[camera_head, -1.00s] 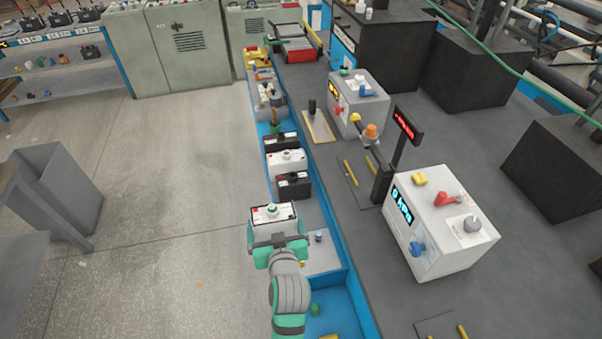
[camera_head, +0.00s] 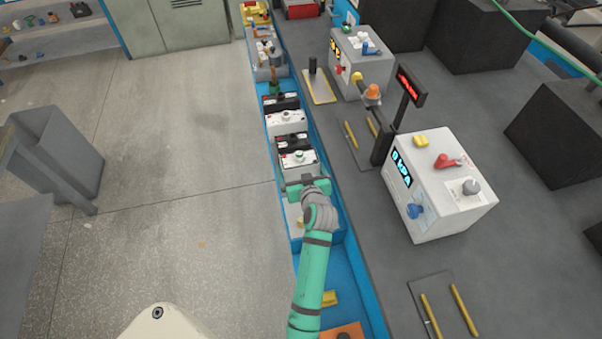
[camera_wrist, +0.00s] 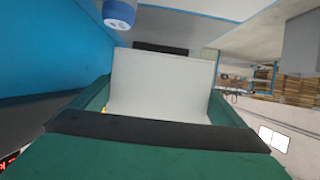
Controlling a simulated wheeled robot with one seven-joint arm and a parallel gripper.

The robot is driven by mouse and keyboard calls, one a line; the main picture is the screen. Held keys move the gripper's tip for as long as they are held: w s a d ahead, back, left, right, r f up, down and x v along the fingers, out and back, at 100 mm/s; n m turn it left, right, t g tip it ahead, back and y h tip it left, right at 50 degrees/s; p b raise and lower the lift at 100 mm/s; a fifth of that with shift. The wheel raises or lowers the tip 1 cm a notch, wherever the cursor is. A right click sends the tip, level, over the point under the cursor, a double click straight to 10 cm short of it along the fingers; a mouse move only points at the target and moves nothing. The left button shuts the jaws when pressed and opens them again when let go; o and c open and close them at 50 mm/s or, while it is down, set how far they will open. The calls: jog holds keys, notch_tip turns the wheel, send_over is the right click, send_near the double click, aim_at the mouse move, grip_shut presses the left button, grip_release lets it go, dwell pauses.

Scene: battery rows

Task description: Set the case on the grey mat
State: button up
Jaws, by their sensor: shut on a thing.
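My gripper (camera_head: 304,184) is shut on a white case (camera_head: 299,159) with a dark edge and a green cap on top. In the head view the case appears at the near end of a row of similar cases, over the blue trough; whether it touches anything below is not clear. In the wrist view its pale face (camera_wrist: 160,85) fills the space between my green fingers. A dark grey mat with two yellow bars (camera_head: 443,306) lies on the bench at the lower right. A similar mat (camera_head: 361,146) lies farther up. I cannot tell which is meant.
Black and white cases (camera_head: 286,118) stand in the blue trough (camera_head: 345,262). A white box with a kPa display (camera_head: 440,185), a second white box (camera_head: 358,65) and a red-lettered sign on a post (camera_head: 411,86) stand on the bench. Open floor lies left.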

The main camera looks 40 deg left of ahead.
jog(key=shift+w+f, duration=0.4)
jog(key=shift+f, duration=1.55)
jog(key=shift+f, duration=0.15)
jog(key=o, duration=0.9)
jog(key=shift+o, duration=0.2)
jog(key=v, duration=1.2)
